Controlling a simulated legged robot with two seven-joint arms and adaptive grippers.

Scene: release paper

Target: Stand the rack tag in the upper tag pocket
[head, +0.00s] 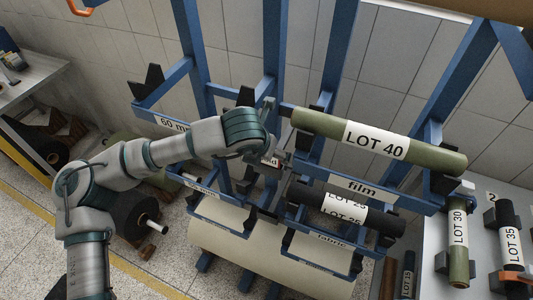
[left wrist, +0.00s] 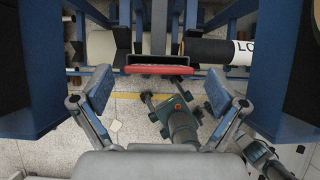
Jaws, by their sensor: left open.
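My left gripper (head: 280,158) reaches in from the left to the middle of the blue rack. In the left wrist view its two fingers (left wrist: 158,84) are spread apart. A small dark plate with a red lower edge (left wrist: 158,69), which looks like the rack tag, is just beyond and between the fingertips, with neither finger touching it. In the head view only a bit of white and red shows by the gripper. The wrist hides most of it, so I cannot tell how it sits in a pocket. A grey-and-teal arm part of mine with two prongs (left wrist: 180,118) shows below.
The blue rack (head: 190,60) has arms around my gripper. A green roll marked LOT 40 (head: 310,125) lies to the right above the film label (head: 365,187). A dark roll (head: 330,199) and a large cream roll (head: 240,245) lie below. LOT 30 (head: 457,262) stands at right.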

